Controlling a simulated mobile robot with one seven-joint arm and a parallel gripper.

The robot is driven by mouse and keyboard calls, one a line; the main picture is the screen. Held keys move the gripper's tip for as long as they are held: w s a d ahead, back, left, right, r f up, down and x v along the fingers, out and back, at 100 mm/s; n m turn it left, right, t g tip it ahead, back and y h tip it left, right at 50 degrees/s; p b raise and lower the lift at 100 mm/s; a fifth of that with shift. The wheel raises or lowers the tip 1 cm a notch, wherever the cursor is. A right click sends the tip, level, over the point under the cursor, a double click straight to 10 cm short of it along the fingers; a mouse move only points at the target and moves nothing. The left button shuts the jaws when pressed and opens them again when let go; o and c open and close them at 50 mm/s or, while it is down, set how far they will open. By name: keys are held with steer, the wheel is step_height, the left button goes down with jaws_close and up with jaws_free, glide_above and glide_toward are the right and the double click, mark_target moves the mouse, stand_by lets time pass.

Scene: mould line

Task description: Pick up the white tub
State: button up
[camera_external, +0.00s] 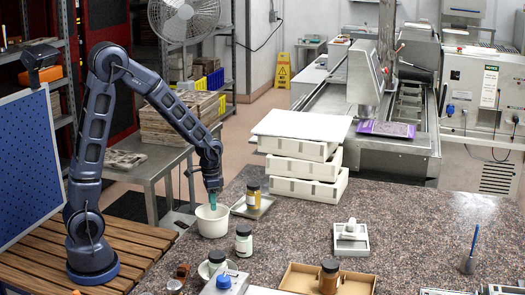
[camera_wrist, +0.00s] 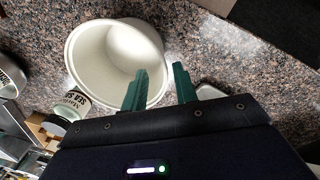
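The white tub (camera_external: 211,226) stands upright on the speckled stone counter in the external view, near its left edge. My gripper (camera_external: 213,205) points down at the tub's rim. In the wrist view the tub (camera_wrist: 100,58) shows its hollow inside. My gripper (camera_wrist: 160,80) has two green fingers set apart with a gap between them. One finger overlaps the tub's opening and the other is just outside its right wall, so the rim lies between them in the picture. I cannot tell how deep the fingers reach or whether they touch the wall.
An amber jar (camera_external: 253,196) sits on a small metal tray behind right. Stacked white boxes (camera_external: 300,165) are farther back.

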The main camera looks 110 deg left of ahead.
mark_target(212, 215)
steer(key=shift+s+d+f, duration=0.1)
steer(key=shift+f, duration=1.4)
steer(key=shift+s+d+f, duration=0.1)
steer(key=shift+f, duration=1.4)
steer(key=shift+c, duration=0.4)
jaws_close()
